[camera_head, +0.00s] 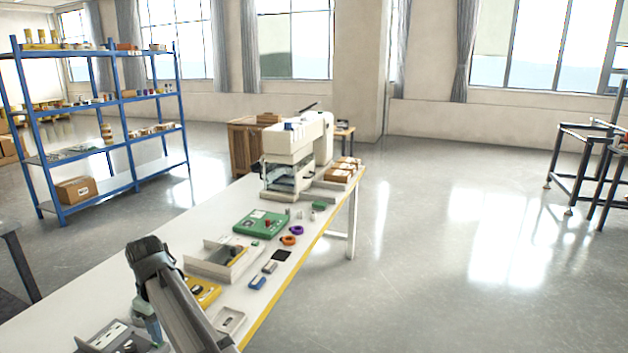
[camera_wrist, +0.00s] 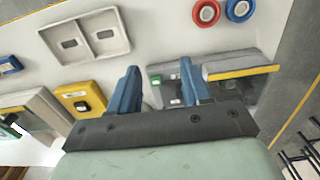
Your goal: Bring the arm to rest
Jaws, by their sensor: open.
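My gripper (camera_wrist: 160,68) shows in the wrist view with its two blue fingers spread apart and nothing between them. The fingertips are over the white table (camera_wrist: 165,35), beside a grey device (camera_wrist: 235,65) with a green button and a yellow edge. I cannot tell the gap between fingertips and table. In the head view my arm reaches over the near left end of the table (camera_head: 120,265); the fingers cannot be made out there.
In the wrist view a yellow box (camera_wrist: 70,92), a grey two-part tray (camera_wrist: 105,25), a red ring (camera_wrist: 207,12) and a blue ring (camera_wrist: 240,8) lie around the gripper. In the head view a cream machine (camera_head: 312,140) and green device (camera_head: 262,222) stand farther along the table.

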